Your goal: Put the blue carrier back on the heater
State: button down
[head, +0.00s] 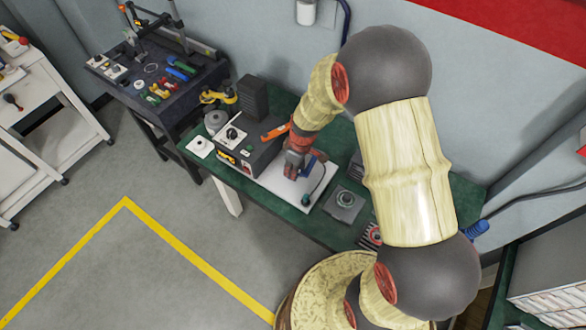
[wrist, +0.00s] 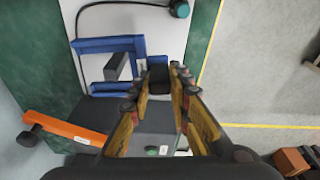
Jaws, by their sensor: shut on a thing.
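The blue carrier (wrist: 104,45) is a bracket-shaped blue frame around a grey block, seen left of the fingers in the wrist view. Its edge also shows beside my gripper in the head view (head: 315,156). My gripper (wrist: 160,76) is shut on the carrier's dark grip; in the head view my gripper (head: 294,164) is over the white plate (head: 272,192). A dark box (head: 262,152) with an orange lever (head: 275,131) stands just left of my gripper. I cannot tell for sure which unit is the heater, nor whether the carrier touches anything below.
The green bench (head: 235,182) also holds a grey unit with a round top (head: 345,199), right of the plate. A black cable with a round teal-topped end (wrist: 179,9) lies on the plate. A dark tool table (head: 150,80) stands left. The floor in front is clear.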

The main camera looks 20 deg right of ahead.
jog(key=shift+f+b, duration=2.9)
jog(key=shift+f, duration=0.5)
jog(key=shift+f+b, duration=0.6)
jog(key=shift+b, duration=0.05)
jog(key=c, duration=1.6)
grip_release()
jog(key=shift+r+p, duration=3.2)
jog(key=shift+r, duration=2.35)
